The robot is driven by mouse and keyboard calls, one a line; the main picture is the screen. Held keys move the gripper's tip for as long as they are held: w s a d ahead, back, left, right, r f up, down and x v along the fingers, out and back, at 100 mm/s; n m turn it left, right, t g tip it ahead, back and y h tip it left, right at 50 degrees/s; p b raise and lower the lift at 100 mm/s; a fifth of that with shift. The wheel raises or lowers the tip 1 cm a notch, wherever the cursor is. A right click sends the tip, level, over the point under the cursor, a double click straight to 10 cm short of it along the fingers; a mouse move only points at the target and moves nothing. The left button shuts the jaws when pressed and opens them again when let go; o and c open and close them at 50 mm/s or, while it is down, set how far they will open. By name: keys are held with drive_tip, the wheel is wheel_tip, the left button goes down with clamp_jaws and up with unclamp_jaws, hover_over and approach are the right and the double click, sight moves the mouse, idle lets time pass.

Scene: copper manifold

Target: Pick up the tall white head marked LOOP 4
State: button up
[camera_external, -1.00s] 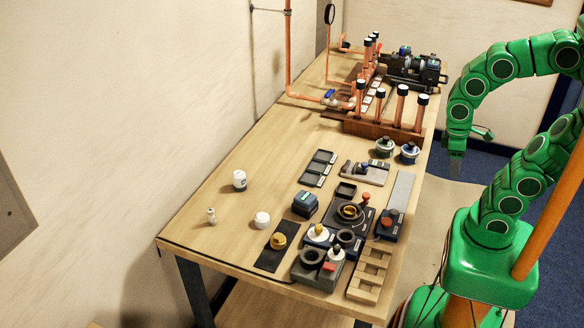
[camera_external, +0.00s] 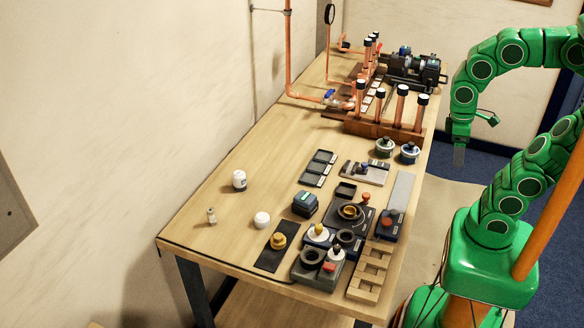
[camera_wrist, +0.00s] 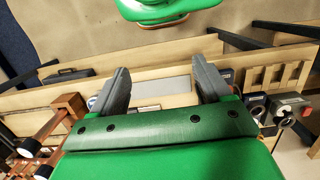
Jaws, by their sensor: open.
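A tall white cylinder (camera_external: 240,181) with a dark mark stands upright on the left part of the wooden table; its lettering is too small to read, so I cannot confirm LOOP 4. A lower, round white piece (camera_external: 262,219) and a small slim pale piece (camera_external: 211,216) stand nearer the table's front left. My gripper (camera_external: 459,154) hangs off the table's right side, far from these white pieces. In the wrist view my gripper (camera_wrist: 163,78) has its two dark fingers spread with nothing held between them. None of the white pieces can be made out there.
Copper pipes in a wooden rack (camera_external: 385,128) and a dark pump (camera_external: 415,70) stand at the back. Dark trays (camera_external: 319,168), fixtures and a slotted wooden block (camera_external: 369,273) crowd the right and front. The table around the tall white cylinder is clear.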

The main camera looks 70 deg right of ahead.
drive_tip(key=w+a+r+m+y, duration=0.2)
drive_tip(key=w+a+m+y, duration=0.15)
drive_tip(key=w, duration=0.75)
drive_tip(key=w+a+r+m+y, duration=0.25)
drive_tip(key=w+a, duration=0.25)
drive_tip(key=w, duration=0.6)
drive_tip(key=w+a+r+m+y, duration=0.25)
drive_tip(key=w+a, duration=0.25)
drive_tip(key=w, duration=0.7)
drive_tip(key=w+f+m+t+y, duration=0.2)
drive_tip(key=w+m, duration=0.4)
drive_tip(key=w, duration=0.8)
drive_tip(key=w+d+f+m+t+y, duration=0.1)
drive_tip(key=w+d+f+m, duration=0.2)
drive_tip(key=w, duration=0.5)
drive_tip(key=w+d+f+m+t+y, duration=0.2)
drive_tip(key=w+f+m, duration=0.1)
drive_tip(key=w, duration=0.5)
approach(235, 185)
drive_tip(key=shift+a+f+g, duration=0.3)
drive_tip(key=shift+a, duration=0.4)
drive_tip(key=shift+x, duration=1.25)
drive_tip(key=shift+w+x, duration=0.15)
drive_tip(key=shift+x, duration=1.2)
drive_tip(key=shift+w+x, duration=0.15)
drive_tip(key=shift+x, duration=1.2)
drive_tip(key=c, duration=1.1)
